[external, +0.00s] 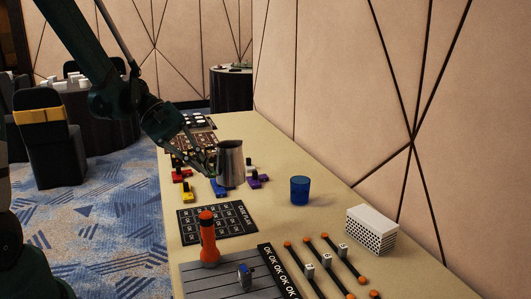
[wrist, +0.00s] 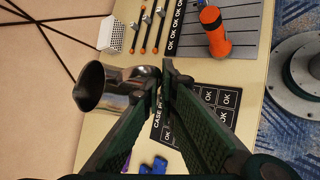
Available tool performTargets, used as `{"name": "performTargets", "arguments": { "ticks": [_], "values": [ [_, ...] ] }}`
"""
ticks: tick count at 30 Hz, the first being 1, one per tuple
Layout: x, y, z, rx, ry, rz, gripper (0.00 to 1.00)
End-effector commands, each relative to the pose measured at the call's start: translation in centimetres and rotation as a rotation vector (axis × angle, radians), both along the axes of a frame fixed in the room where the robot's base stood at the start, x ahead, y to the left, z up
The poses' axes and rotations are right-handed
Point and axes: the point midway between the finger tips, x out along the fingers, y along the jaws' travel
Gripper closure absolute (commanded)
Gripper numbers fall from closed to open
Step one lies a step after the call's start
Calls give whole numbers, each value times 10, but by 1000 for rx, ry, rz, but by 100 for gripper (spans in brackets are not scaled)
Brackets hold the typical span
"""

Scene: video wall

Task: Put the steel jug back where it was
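The steel jug (external: 230,163) is upright among the coloured blocks on the table in the external view. I cannot tell whether its base touches the table. My gripper (external: 214,160) is at the jug's left side. In the wrist view the jug (wrist: 104,87) has its open mouth toward the left. My gripper's fingertips (wrist: 162,76) are close together at the jug's handle side and appear shut on the handle. The fingers hide part of the jug's body and most of the handle.
A blue cup (external: 300,190) stands right of the jug. Blue (external: 219,188), purple (external: 258,181), yellow and red blocks surround it. Nearer are a black card (external: 217,223), an orange flashlight (external: 208,240), a grey board, sliders and a white perforated box (external: 372,229). A wall borders the table's right.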

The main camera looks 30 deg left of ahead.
Motion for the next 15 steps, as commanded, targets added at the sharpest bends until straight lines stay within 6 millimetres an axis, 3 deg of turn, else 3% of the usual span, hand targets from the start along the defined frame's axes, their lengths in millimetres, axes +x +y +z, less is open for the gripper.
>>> {"name": "performTargets", "arguments": {
  "ticks": [2,15],
  "values": [
    [-2,5,4,0,0,-20,100],
    [-1,3,-28,2,0,-16,100]
  ]
}}
